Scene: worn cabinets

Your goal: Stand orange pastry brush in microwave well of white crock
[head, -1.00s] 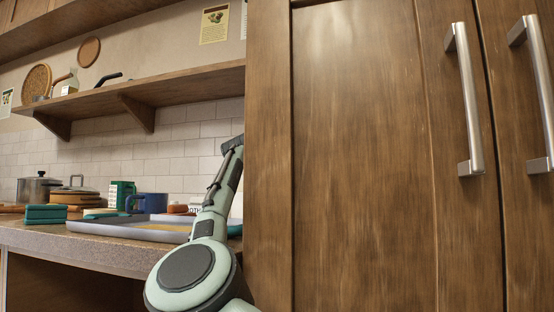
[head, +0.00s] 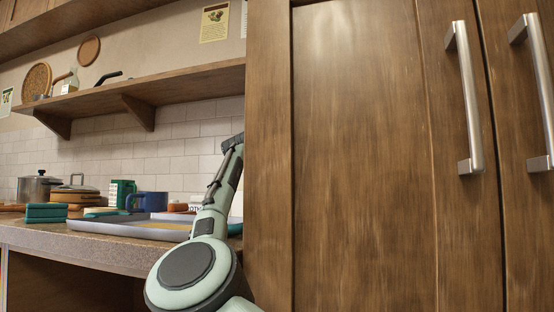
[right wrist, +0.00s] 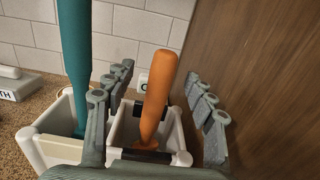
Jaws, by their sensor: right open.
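In the right wrist view the orange pastry brush (right wrist: 160,95) stands nearly upright, leaning slightly. Its lower end is down in the right-hand well of the white crock (right wrist: 180,143). A teal-handled utensil (right wrist: 74,60) stands in the well left of it. My right gripper (right wrist: 165,92) is open, with one finger on each side of the orange handle and visible gaps to it. The brush's bottom end and the well's marking are hidden. In the head view my right arm hides the gripper and most of the crock. My left gripper is not in view.
A tall wooden cabinet (head: 360,150) stands close right of the crock, and a tiled wall is behind. A shelf hangs above.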

